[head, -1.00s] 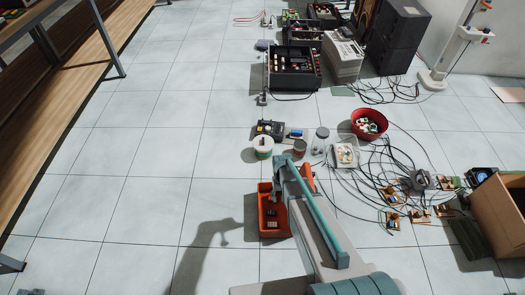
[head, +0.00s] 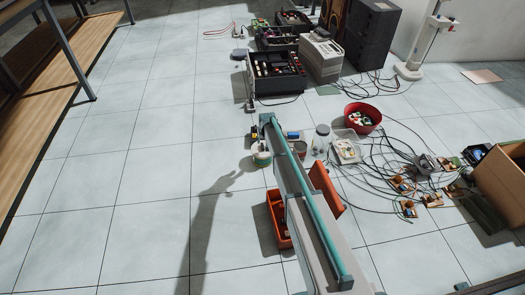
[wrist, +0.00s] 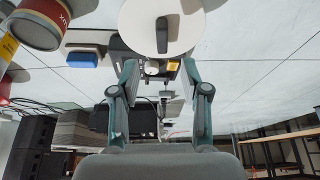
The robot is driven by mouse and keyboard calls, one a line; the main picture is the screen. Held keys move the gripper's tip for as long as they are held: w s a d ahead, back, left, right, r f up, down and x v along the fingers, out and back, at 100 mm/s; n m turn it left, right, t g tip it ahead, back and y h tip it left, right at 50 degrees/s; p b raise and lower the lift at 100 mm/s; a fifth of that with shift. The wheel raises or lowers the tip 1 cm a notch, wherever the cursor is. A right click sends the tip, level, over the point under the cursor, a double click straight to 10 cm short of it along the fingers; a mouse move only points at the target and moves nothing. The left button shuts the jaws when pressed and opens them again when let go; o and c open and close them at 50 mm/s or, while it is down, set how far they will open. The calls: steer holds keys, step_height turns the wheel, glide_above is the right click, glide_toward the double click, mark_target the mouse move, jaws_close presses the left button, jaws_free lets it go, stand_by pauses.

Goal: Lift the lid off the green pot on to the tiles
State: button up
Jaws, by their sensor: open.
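The green pot (head: 261,161) stands on the tiles in the head view, left of my arm and partly covered by it. Its pale lid is on top, and in the wrist view it is a white disc (wrist: 187,36) with a dark bar handle (wrist: 162,35), cut off by the top edge. My gripper (wrist: 160,66) is open and empty, its two teal fingers apart, and the lid appears just beyond the fingertips. I cannot tell the exact gap. In the head view my gripper is hard to make out behind my arm.
An orange bin (head: 277,222) lies near my arm. A grey-lidded jar (head: 321,140), a clear tub (head: 346,149), a red bowl (head: 363,117) and cables are to the right. A black case (head: 277,75) stands farther back. The tiles on the left are clear.

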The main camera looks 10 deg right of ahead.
mark_target(262, 146)
steer(key=b+x, duration=0.3)
steer(key=x, duration=0.4)
steer(key=shift+a+f, duration=0.15)
steer(key=shift+f, duration=0.1)
steer(key=shift+r, duration=0.1)
jaws_close()
